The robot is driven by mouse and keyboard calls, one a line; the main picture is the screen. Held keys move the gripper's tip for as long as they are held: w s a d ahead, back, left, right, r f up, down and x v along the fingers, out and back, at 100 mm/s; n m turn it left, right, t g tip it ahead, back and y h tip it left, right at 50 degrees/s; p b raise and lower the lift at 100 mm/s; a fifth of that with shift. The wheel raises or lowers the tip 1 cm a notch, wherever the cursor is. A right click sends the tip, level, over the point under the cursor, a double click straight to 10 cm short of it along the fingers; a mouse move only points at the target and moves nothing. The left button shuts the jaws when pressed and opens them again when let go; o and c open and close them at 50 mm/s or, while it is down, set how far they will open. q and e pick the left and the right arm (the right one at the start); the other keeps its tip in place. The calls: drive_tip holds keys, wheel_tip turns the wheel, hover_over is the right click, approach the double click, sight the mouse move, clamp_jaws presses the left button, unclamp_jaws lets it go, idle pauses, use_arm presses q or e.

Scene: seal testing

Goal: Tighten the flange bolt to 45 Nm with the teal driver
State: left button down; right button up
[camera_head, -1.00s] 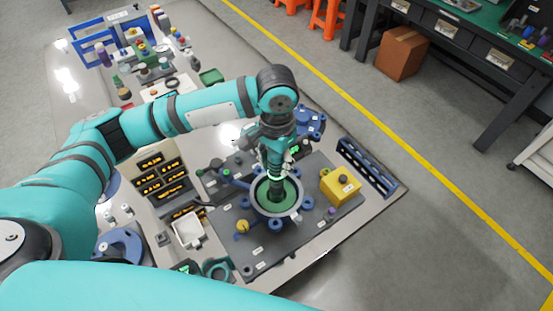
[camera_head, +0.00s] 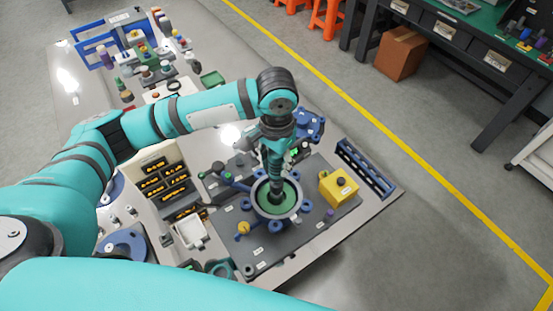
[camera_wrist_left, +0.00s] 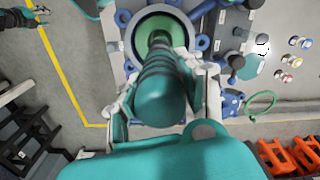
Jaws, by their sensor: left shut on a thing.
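My left gripper (camera_head: 276,150) points down over the flange fixture and is shut on the teal driver (camera_wrist_left: 160,92). The driver stands roughly upright, with its lower end inside the round grey flange (camera_head: 258,207), over its green centre. In the left wrist view the gripper fingers (camera_wrist_left: 162,90) lie on both sides of the driver's ribbed body. The driver's tip and the bolt under it are hidden, so I cannot tell whether they touch. My right gripper (camera_wrist_left: 40,14) shows small at the top left of the left wrist view, its fingers apparently spread and empty.
A yellow block (camera_head: 338,190) stands close to the right of the flange on the dark plate (camera_head: 300,240). A blue rack (camera_head: 365,168) lies further right. Dark bins (camera_head: 165,180) and a white tray (camera_head: 189,233) are left. The aisle floor beyond the table is clear.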

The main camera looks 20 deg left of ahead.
use_arm(q)
drive_tip(key=shift+r+p, duration=1.6)
drive_tip(key=shift+p, duration=0.15)
drive_tip(key=shift+f, duration=0.1)
